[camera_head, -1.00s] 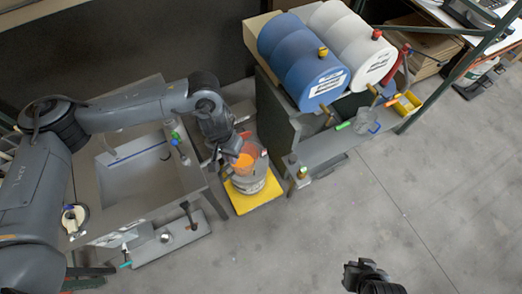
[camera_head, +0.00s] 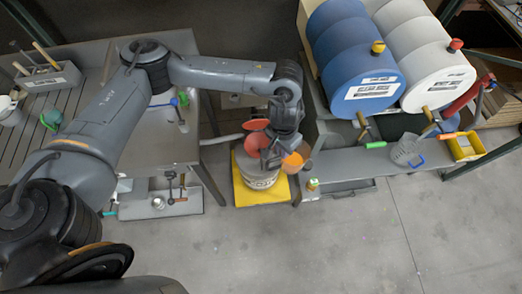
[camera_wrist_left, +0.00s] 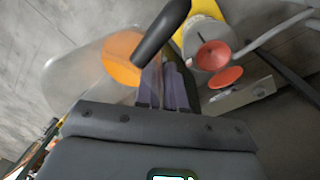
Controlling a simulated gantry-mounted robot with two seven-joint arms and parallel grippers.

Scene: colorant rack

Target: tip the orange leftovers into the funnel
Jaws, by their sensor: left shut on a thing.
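My left gripper (camera_head: 272,158) is shut on a clear cup with orange leftovers (camera_head: 293,162), just right of the bucket. In the left wrist view the gripper fingers (camera_wrist_left: 166,88) hold the see-through cup (camera_wrist_left: 80,78), and the orange (camera_wrist_left: 121,56) shows at one end of it. The cup looks tilted, but how far I cannot tell. A red funnel (camera_head: 257,143) is over the pale bucket (camera_head: 258,180), left of the cup, partly hidden by the gripper. It shows with a dark centre in the wrist view (camera_wrist_left: 213,55). My right gripper is out of view.
A second red round piece (camera_head: 256,124) is behind the funnel. The bucket stands on a yellow base (camera_head: 243,196). The floor in front is clear.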

